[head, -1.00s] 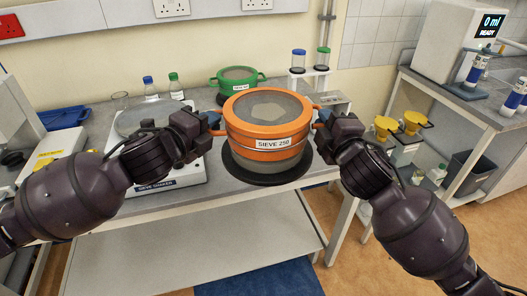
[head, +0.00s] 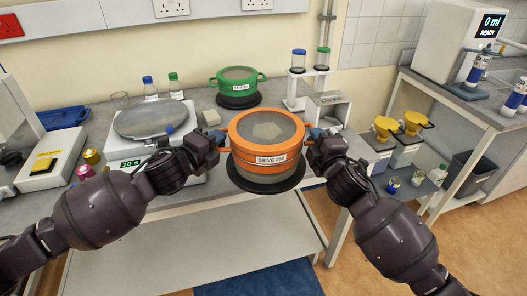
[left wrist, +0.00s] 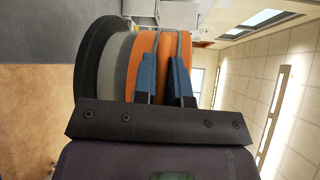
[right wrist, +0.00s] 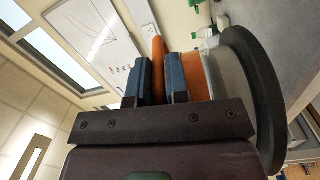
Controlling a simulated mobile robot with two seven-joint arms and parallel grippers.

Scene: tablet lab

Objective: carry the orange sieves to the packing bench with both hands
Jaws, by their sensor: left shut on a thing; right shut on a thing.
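The orange sieves (head: 262,170), labelled SIEVE 250, form an upright round stack with a clear lid, a grey lower part and a wide black base (head: 268,187). The stack is at the front of the grey-topped bench (head: 212,182); I cannot tell whether its base touches the top. My left gripper (head: 222,138) is shut on the stack's left handle, my right gripper (head: 314,136) on its right handle. The left wrist view shows the blue fingers (left wrist: 166,78) against the orange side. The right wrist view shows the same with the right fingers (right wrist: 161,80).
A green sieve (head: 238,83) on a black base stands behind. A rack with blue- and green-topped tubes (head: 310,75) is at back right. Yellow funnels (head: 400,125) and a dispenser (head: 455,45) are further right.

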